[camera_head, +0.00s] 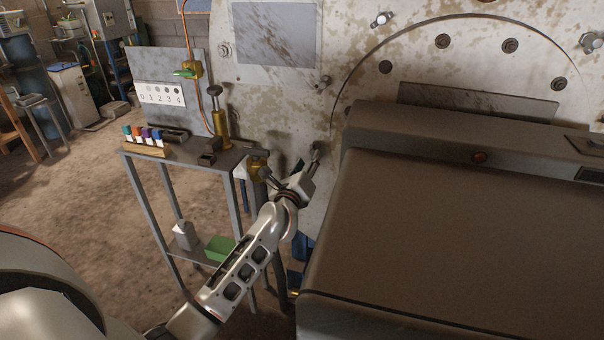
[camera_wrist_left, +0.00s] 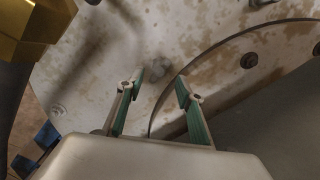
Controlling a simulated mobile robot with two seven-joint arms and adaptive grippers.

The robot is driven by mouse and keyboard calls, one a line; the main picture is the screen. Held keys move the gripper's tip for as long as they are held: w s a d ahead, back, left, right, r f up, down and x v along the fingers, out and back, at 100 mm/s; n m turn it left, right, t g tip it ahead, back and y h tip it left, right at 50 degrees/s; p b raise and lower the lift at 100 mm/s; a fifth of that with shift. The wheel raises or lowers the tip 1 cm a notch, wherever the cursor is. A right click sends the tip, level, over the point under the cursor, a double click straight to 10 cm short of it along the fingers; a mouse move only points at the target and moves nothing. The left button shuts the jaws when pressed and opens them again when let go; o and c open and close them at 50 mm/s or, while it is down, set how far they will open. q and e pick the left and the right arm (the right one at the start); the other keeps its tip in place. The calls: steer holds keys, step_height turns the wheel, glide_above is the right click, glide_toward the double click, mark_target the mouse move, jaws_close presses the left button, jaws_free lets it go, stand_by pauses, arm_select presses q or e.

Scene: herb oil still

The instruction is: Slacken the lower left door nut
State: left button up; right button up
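The round door (camera_head: 463,48) is at the upper right of the head view, on the stained pale plate, with dark bolts round it. I cannot clearly make out its lower left nut; the machine housing hides the lower door. My left gripper (camera_head: 292,163) is in front of the plate, left of the housing. In the left wrist view, my left gripper (camera_wrist_left: 160,84) has its green-padded fingers apart and points at the plate beside the door's curved edge. A blurred grey patch (camera_wrist_left: 155,68) shows just beyond the gap; I cannot tell if it is a nut. Nothing shows between the fingers. My right gripper is out of view.
A brown machine housing (camera_head: 450,235) fills the right side. A small metal table (camera_head: 200,166) with a rack of coloured bottles (camera_head: 146,141) and a brass fitting (camera_head: 220,124) stands left of my left gripper. A green box (camera_head: 219,248) is on its lower shelf. Open floor lies left.

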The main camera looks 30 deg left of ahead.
arm_select(q)
steer(key=v, duration=0.7)
stand_by(0.4)
